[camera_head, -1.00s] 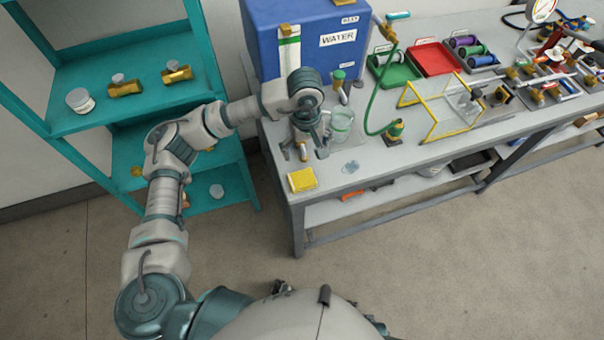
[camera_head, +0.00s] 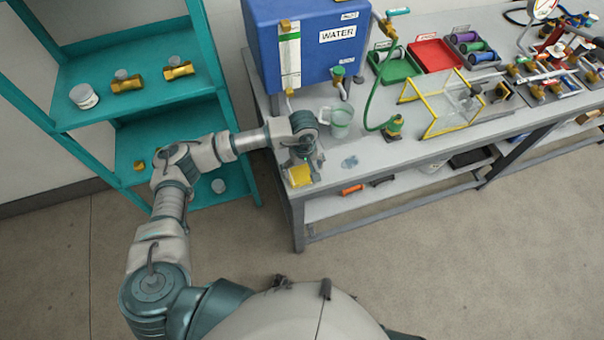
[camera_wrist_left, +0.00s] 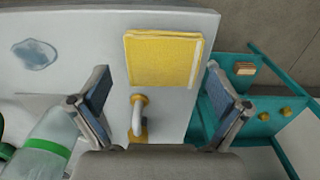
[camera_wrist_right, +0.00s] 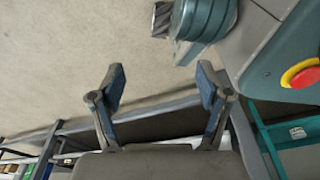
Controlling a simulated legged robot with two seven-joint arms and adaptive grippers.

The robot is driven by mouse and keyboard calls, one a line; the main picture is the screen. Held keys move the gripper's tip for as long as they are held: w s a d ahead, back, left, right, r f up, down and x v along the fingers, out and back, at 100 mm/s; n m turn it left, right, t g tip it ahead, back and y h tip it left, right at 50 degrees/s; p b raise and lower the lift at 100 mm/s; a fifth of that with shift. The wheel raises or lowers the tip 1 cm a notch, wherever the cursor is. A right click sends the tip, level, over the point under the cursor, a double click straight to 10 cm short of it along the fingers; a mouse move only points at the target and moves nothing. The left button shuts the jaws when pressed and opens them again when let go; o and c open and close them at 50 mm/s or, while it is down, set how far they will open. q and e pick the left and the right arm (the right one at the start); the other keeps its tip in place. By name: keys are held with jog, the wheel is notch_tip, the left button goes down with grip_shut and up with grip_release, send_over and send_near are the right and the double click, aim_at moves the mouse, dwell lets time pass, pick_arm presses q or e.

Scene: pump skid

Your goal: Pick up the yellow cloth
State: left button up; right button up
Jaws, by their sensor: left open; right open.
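The yellow cloth (camera_head: 300,176) lies folded flat on the near left corner of the grey bench. In the left wrist view the cloth (camera_wrist_left: 163,58) lies ahead of the fingertips, between their lines. My left gripper (camera_head: 301,172) is above the cloth in the head view and partly covers it. In the left wrist view my left gripper (camera_wrist_left: 165,95) is open with nothing between its fingers. My right gripper (camera_wrist_right: 162,85) is open and empty in the right wrist view, with the floor beyond it; it is not clear in the head view.
A blue water tank (camera_head: 310,45) stands behind the left gripper. A clear jug (camera_head: 340,121) and a water puddle (camera_head: 349,162) are on the bench to the right. A brass fitting with a pale handle (camera_wrist_left: 138,118) is near the cloth. A teal shelf (camera_head: 90,120) stands left.

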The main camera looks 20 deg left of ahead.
aim_at(301, 175)
pick_arm(q)
notch_tip(301, 175, down, 2)
jog(key=shift+f, duration=0.2)
jog(key=shift+a+f, duration=0.1)
jog(key=shift+a, duration=0.2)
jog(key=shift+c, duration=1)
jog(key=shift+a, duration=0.15)
jog(key=c, duration=0.7)
pick_arm(e)
jog(key=shift+s+f, duration=0.3)
jog(key=shift+s, duration=0.5)
pick_arm(q)
jog(key=shift+d, duration=0.25)
pick_arm(e)
jog(key=shift+d, duration=0.1)
